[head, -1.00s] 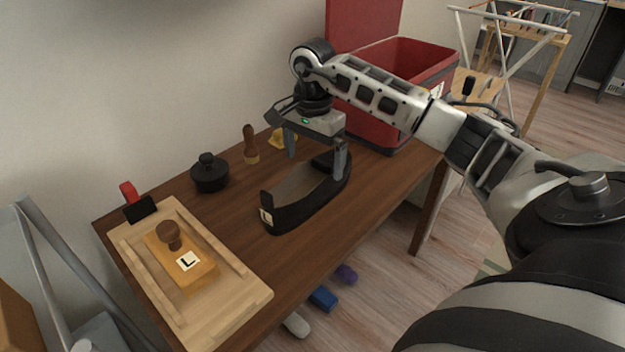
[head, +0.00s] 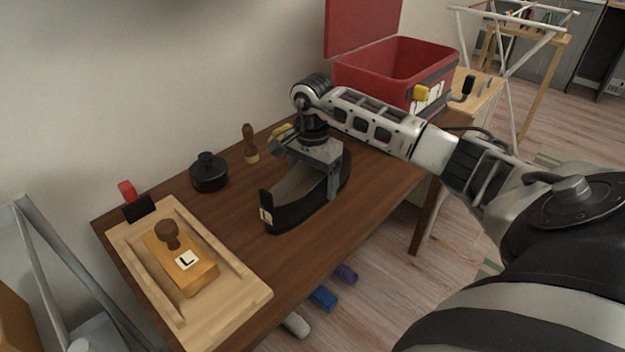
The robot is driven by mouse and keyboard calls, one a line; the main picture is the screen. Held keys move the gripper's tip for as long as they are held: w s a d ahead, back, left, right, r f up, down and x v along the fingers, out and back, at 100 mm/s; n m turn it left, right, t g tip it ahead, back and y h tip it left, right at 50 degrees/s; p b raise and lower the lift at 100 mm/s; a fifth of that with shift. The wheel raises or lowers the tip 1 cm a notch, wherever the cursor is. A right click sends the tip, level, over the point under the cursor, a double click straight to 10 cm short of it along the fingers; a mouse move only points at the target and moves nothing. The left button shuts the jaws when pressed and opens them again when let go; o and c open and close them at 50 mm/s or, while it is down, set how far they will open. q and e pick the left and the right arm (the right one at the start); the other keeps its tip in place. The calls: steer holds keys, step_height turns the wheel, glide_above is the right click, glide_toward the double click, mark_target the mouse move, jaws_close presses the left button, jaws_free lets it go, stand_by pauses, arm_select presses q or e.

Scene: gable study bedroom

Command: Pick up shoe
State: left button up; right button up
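The shoe appears to be the black, curved, open-topped piece (head: 290,217) with a small white label at its near end. It lies on the brown wooden table. My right gripper (head: 328,185) points down over its far half. One finger is against or close to the wall on the right side. The other finger is hidden behind the gripper body, so I cannot tell whether the gripper is closed on the wall. My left gripper is not in view.
A wooden tray (head: 141,287) holds an orange block (head: 201,276) with a knob and an "L" label. A black lidded pot (head: 209,175), a wooden-handled tool (head: 249,142) and a red open box (head: 372,75) stand on the table. Several coloured blocks lie on the floor.

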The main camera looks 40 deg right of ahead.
steer(key=shift+r, duration=0.1)
steer(key=shift+c, duration=1.3)
steer(key=shift+r, duration=0.1)
